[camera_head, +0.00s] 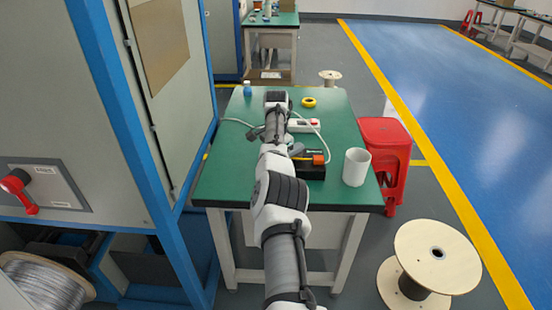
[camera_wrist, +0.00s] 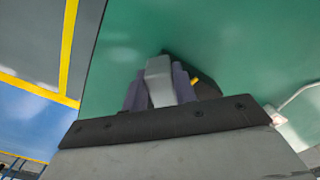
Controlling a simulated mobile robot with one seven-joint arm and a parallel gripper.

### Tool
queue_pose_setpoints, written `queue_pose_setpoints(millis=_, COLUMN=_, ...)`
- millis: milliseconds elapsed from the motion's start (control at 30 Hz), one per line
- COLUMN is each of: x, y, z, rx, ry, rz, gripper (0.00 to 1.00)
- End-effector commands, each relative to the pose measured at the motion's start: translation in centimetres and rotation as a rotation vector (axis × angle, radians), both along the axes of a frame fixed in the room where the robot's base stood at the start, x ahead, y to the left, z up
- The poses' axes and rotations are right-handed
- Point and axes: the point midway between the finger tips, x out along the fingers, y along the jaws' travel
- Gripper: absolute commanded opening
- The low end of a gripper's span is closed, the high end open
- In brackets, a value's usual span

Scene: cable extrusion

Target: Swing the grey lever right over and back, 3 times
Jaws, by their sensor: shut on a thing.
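The grey lever (camera_wrist: 158,82) stands between the two dark purple-grey fingers of my gripper (camera_wrist: 157,92) in the wrist view. The fingers are shut on it, one on each side. A black box (camera_wrist: 207,88) with a bit of yellow-orange shows just behind the lever. In the head view the black box (camera_head: 312,172) with an orange knob (camera_head: 319,160) lies on the green table. A small grey part, likely the lever (camera_head: 297,149), shows at its left end beside my arm. My arm hides the fingers there.
The green table (camera_head: 235,170) also holds a white cup (camera_head: 356,167), a white switch box (camera_head: 304,126) with a cable, a yellow tape roll (camera_head: 309,102) and a blue bottle (camera_head: 247,89). A red stool (camera_head: 386,150) stands at the right, a machine cabinet (camera_head: 165,100) at the left.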

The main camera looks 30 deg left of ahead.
Motion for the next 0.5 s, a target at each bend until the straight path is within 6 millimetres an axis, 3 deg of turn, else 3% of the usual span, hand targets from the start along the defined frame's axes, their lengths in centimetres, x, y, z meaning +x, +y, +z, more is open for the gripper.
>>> queue_pose_setpoints(millis=500, x=-0.01, y=0.02, z=0.07, rx=0.000, ry=0.003, rz=0.070, gripper=0.00)
